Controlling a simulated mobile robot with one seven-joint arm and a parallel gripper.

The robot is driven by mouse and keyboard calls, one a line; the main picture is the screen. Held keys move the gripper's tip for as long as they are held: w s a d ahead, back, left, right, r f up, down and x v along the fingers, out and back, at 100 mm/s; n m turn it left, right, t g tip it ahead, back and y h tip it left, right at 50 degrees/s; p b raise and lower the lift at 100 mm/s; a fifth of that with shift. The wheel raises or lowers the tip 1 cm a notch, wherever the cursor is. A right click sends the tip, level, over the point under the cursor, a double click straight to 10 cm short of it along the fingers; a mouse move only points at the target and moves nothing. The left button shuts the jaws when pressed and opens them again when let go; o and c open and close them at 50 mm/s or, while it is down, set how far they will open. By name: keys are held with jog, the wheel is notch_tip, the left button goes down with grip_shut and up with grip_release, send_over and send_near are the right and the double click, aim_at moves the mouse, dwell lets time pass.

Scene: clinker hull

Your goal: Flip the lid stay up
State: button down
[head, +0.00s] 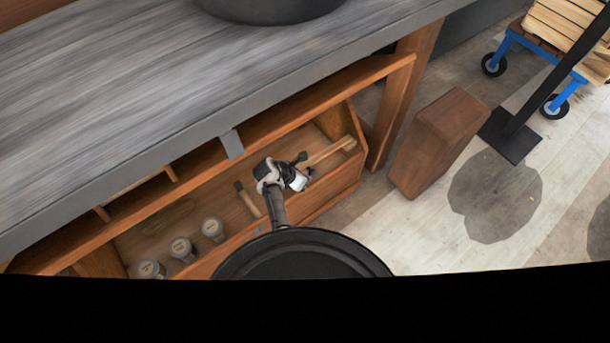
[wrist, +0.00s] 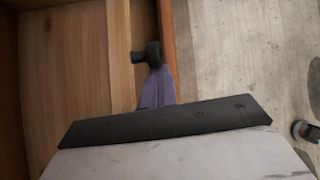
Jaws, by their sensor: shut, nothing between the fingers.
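My gripper (head: 300,172) is over the right part of the wooden tray under the bench in the head view. In the wrist view its narrow purplish fingers (wrist: 156,88) are together, with nothing visible held. A small dark T-shaped piece (wrist: 147,53) shows at or just beyond the fingertips, beside the tray wall; I cannot tell whether they touch. I cannot identify the lid stay for certain. A short grey strip (head: 231,144) hangs at the bench's front edge, left of my gripper and apart from it; it may be the stay.
The open wooden tray (head: 338,197) holds several grey cups (head: 182,249) and a dark-headed mallet (head: 248,200); a wooden handle (head: 330,152) lies near its right end. The grey bench top (head: 150,75) overhangs it. A wooden block (head: 440,140) stands to the right, with open floor nearby.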

notch_tip(320, 180, up, 8)
jog(key=w+d+g+y+p, duration=0.1)
jog(key=g+y+p, duration=0.1)
jog(key=p, duration=0.8)
jog(key=shift+d+f+y, duration=0.15)
jog(key=shift+f+y, duration=0.05)
jog(key=shift+y, duration=0.3)
jog(key=s+a+b, duration=0.1)
jog(key=s+a, duration=0.1)
jog(key=a, duration=0.3)
jog(key=s+a+r, duration=0.1)
jog(key=s+a, duration=0.2)
jog(key=a, duration=0.3)
jog(key=shift+s+b, duration=0.35)
